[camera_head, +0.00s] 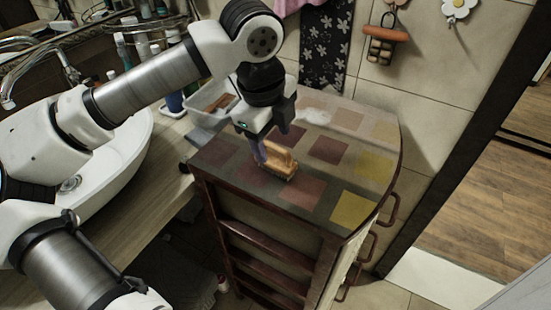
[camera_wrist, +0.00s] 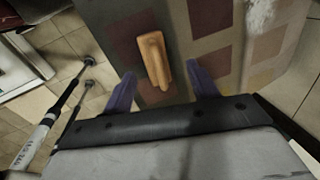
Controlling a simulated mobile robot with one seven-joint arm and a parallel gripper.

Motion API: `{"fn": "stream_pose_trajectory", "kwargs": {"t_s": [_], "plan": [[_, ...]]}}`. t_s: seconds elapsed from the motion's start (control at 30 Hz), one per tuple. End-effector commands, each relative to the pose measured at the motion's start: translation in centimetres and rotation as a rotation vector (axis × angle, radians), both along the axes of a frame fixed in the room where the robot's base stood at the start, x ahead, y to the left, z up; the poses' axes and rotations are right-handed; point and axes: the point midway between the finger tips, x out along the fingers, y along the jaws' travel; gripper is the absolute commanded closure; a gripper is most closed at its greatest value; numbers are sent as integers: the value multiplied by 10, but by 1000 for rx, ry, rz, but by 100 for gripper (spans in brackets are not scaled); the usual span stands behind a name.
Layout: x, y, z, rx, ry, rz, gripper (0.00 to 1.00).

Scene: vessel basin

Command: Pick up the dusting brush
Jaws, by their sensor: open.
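The dusting brush (camera_head: 280,160) has a tan wooden body with a raised handle. It lies on the tiled top of the cabinet (camera_head: 353,208). In the wrist view the brush (camera_wrist: 154,60) sits ahead of and between my two purple fingers. My gripper (camera_head: 260,150) points down over the cabinet top, with its fingertips close to the left end of the brush. In the wrist view my gripper (camera_wrist: 162,88) is open, with a wide gap between the fingers and nothing held. I cannot tell whether a finger touches the brush.
A clear tray (camera_head: 211,113) with brown items stands at the cabinet's back left. A white basin (camera_head: 120,160) and bottles (camera_head: 174,102) are at left. The cabinet top's front right is clear.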

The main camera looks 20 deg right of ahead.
Motion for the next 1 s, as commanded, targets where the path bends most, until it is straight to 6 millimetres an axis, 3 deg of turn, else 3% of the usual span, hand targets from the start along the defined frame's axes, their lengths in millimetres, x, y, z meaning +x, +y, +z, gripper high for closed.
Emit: {"fn": "stream_pose_trajectory", "kwargs": {"t_s": [0.4,0.7,1.0], "plan": [[0,-2,-46,-1,3,-3,41],[1,-3,-53,-1,-1,-1,41],[1,-3,-53,0,0,-1,79]]}}
